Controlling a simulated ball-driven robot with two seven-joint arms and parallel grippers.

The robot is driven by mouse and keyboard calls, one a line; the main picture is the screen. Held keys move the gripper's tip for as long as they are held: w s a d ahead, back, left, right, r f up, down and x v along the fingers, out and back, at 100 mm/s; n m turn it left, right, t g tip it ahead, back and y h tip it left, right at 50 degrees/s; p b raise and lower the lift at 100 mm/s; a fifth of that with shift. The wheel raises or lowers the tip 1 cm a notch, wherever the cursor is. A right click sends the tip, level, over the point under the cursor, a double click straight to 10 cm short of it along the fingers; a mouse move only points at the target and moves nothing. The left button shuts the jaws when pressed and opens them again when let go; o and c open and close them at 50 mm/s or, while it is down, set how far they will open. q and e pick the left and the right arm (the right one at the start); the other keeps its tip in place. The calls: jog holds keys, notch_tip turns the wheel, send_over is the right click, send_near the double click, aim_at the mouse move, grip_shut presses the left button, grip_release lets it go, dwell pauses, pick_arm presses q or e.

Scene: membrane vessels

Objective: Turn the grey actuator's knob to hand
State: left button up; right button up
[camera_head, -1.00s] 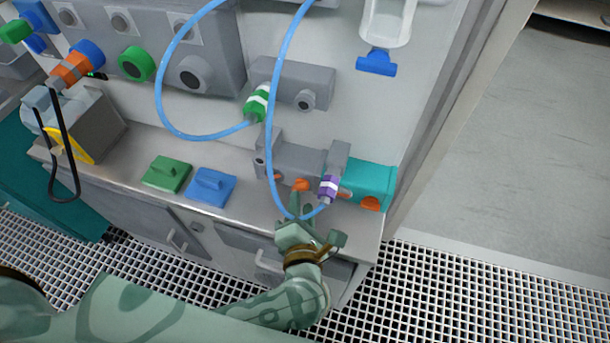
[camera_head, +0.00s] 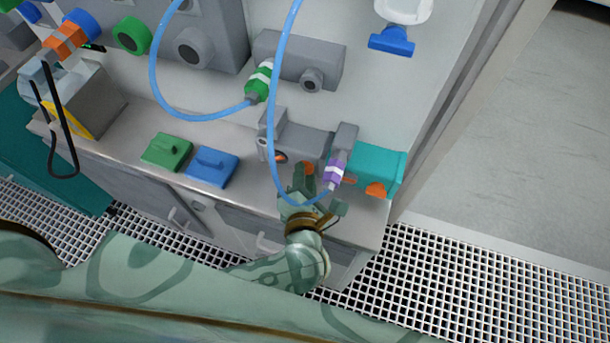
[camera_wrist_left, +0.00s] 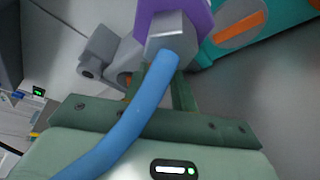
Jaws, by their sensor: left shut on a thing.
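The grey actuator (camera_head: 307,142) is mounted low on the wall unit, just above the bench. Its orange knob (camera_head: 307,168) shows only in part at the fingertips of my left gripper (camera_head: 303,178). The gripper is shut on this knob, with the hand reaching up from the bench's front edge. The fingers hide most of the knob, so its exact angle cannot be told. In the left wrist view, the green fingers (camera_wrist_left: 162,88) point away behind a blue tube (camera_wrist_left: 125,125), and the knob is hidden. My right gripper is not in view.
A purple-banded connector (camera_head: 335,170) with the blue tube hangs close to the right of the hand; the tube loops in front of the actuator. A teal actuator (camera_head: 378,165) with an orange knob (camera_head: 376,190) adjoins at right. Green (camera_head: 166,152) and blue (camera_head: 211,167) blocks lie left on the bench.

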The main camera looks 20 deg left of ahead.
pick_arm(q)
jog(key=shift+n, duration=0.3)
jog(key=n+h, duration=0.2)
jog(key=shift+a+r+n+g, duration=0.1)
jog(key=shift+a+n+g, duration=0.15)
jog(key=shift+n+g, duration=0.15)
jog(key=shift+a+r+n+h+b, duration=0.1)
jog(key=shift+a+n+h+b, duration=0.05)
jog(key=shift+n+h+b, duration=1.05)
jog(key=shift+n+p, duration=0.3)
jog(key=o, duration=0.7)
jog(key=shift+c, duration=0.2)
jog(key=shift+w, duration=0.15)
